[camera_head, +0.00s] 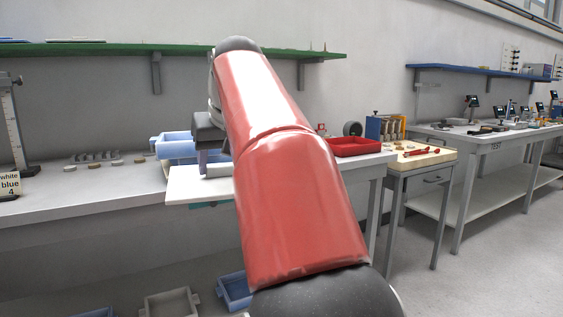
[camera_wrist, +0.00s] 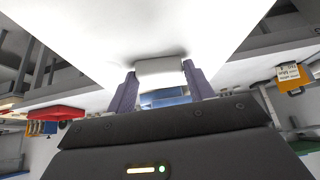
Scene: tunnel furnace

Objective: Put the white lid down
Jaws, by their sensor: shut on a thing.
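The white lid (camera_head: 184,187) is a flat plate with a block handle, which shows large in the wrist view (camera_wrist: 160,70). My gripper (camera_head: 204,168) is shut on that handle, with one finger on each side in the wrist view (camera_wrist: 161,88). In the head view the lid is level and juts past the front edge of the grey bench (camera_head: 75,195). I cannot tell whether it touches the bench or hangs above it. My red arm hides part of the lid's right side.
A red tray (camera_head: 356,146) is to the right on the bench. Small round parts (camera_head: 117,162) and a height gauge (camera_head: 12,125) are at left. Bench space left of the lid is mostly clear.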

